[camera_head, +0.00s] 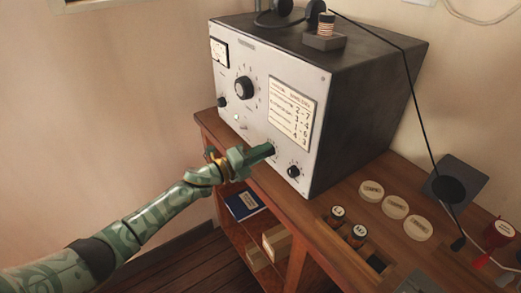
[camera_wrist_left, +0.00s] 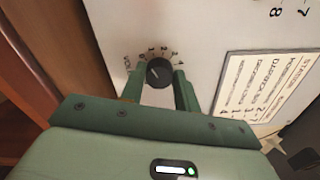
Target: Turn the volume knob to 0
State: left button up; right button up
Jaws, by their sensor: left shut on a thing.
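A small dark knob (camera_wrist_left: 159,73) with a pale mark sits on the pale radio front panel (camera_head: 232,72), with several numbers around it. My left gripper (camera_head: 266,151) reaches the lower part of the panel from the left. In the left wrist view the green fingers (camera_wrist_left: 158,88) stand on either side of the knob and are shut on it. In the head view the fingers mostly hide this knob. Another small black knob (camera_head: 293,171) is to its right. A large knob (camera_head: 245,88) is higher up. My right gripper is not in view.
A paper chart (camera_head: 291,110) is on the panel above the gripper. The radio stands on a wooden desk (camera_head: 322,215). Round labelled discs (camera_head: 395,207), small dark-banded cylinders (camera_head: 337,215) and a black cable (camera_head: 411,90) are to the right. A blue book (camera_head: 244,205) lies on the shelf below.

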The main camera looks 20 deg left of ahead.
pick_arm(q)
jog(key=shift+n+p, duration=0.65)
jog(key=shift+n, duration=0.95)
jog(key=shift+f, duration=0.1)
jog(key=o, duration=0.9)
jog(key=shift+o, duration=0.2)
jog(key=shift+a, duration=0.1)
jog(key=p+v, duration=0.1)
jog(key=v, duration=1.5)
jog(key=shift+s+a+n, duration=0.1)
jog(key=shift+n, duration=0.2)
